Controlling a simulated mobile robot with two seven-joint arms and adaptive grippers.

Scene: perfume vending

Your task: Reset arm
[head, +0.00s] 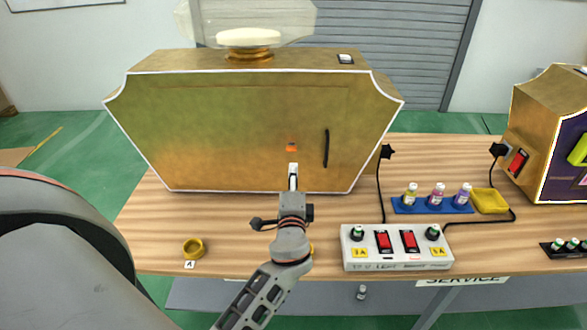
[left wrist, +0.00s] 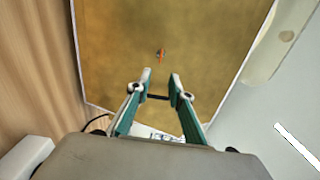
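My left gripper (head: 293,172) is in front of the gold vending cabinet (head: 220,120), just below a small orange-red mark (head: 291,147) on its front. In the left wrist view its two fingers (left wrist: 161,76) are apart, with nothing seen held between their tips. The orange mark (left wrist: 160,55) shows beyond the fingertips on the gold panel (left wrist: 115,45). A black upright handle (head: 326,148) on the cabinet front is right of the gripper. I cannot tell whether the fingers touch the cabinet. My right gripper is not in view.
On the wooden table (head: 150,235) are a gold ring (head: 194,248), a white switch box (head: 397,248), a blue rack (head: 432,205) with small bottles and a yellow tray (head: 490,200). Black cables cross the right part. A second cabinet (head: 545,115) stands at right.

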